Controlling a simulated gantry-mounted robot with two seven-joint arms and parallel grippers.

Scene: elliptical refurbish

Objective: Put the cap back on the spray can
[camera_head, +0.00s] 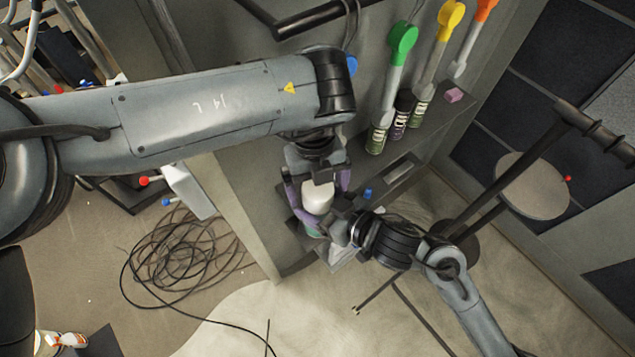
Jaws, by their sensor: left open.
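A spray can (313,232) with a white upper part (317,197) and a green lower part stands upright near the middle of the view. I cannot tell whether the white part is the cap or the can's own top. My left gripper (318,184) is open, its purple fingers on either side of the white part. My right gripper (328,222) is at the can's lower right side. Its fingers are mostly hidden, so its grip on the can is unclear.
Several other spray cans (398,115) stand on the shelf behind, with a pink block (453,95). A small blue object (368,192) is right of the can. Coiled black cable (185,262) lies on the floor.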

